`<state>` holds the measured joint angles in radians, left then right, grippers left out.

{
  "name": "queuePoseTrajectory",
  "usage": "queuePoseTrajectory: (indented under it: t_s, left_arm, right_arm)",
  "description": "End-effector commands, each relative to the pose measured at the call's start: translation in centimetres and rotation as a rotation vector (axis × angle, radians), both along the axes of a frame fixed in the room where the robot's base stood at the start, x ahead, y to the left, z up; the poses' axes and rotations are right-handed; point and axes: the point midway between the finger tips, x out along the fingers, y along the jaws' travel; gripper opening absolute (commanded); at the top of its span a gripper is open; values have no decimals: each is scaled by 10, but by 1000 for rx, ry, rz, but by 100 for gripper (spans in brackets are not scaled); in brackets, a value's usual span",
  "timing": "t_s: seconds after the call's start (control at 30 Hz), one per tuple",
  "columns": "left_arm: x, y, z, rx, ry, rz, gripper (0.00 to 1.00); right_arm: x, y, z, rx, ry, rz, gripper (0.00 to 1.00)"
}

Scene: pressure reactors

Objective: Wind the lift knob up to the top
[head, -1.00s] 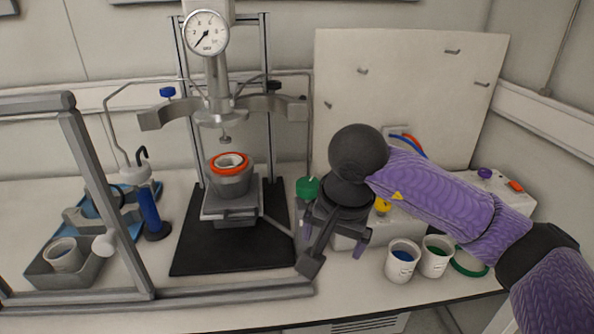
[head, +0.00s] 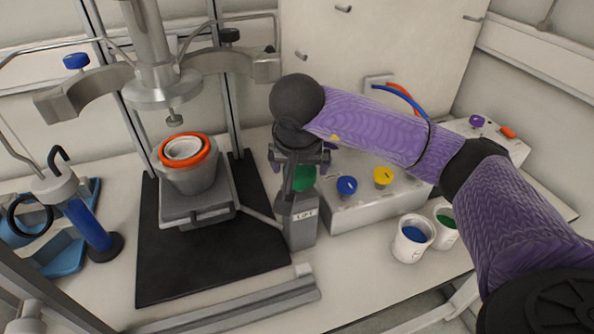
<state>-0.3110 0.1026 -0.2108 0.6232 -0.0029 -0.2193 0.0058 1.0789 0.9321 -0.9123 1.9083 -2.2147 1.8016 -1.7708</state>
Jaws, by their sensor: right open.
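The green lift knob (head: 304,180) sits on top of a grey post (head: 300,222) marked LIFT, right of the reactor stand. My right gripper (head: 299,166) is open, pointing down right at the knob, and hides its upper part. I cannot tell whether the fingers touch it. The lift platform (head: 197,208) carries a grey vessel (head: 190,178) with an orange ring and white liner. The vessel stands below the metal head (head: 160,88), with a visible gap between them. My left gripper is out of view.
A control box with a blue knob (head: 346,186) and a yellow knob (head: 383,176) stands close right of the post. Two white cups (head: 411,240) (head: 447,226) are at the front right. A blue cylinder (head: 90,226) stands at left. A grey rail (head: 230,308) lies in front.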

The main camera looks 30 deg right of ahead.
Motion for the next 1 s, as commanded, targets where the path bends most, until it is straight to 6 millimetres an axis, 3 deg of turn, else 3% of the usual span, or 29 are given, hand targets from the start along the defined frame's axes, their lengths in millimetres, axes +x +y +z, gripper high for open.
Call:
queuePoseTrajectory:
  t_s: [0.13, 0.4, 0.77, 1.0]
  left_arm:
    - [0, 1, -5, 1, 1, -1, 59]
    - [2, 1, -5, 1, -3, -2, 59]
    - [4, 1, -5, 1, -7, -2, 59]
    - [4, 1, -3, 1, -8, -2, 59]
  right_arm:
    - [6, -4, -18, 1, 1, 0, 100]
    - [7, -5, -19, 1, -2, 1, 100]
    - [7, -5, -19, 2, -1, 0, 28]
    - [7, -4, -18, 1, -1, -29, 28]
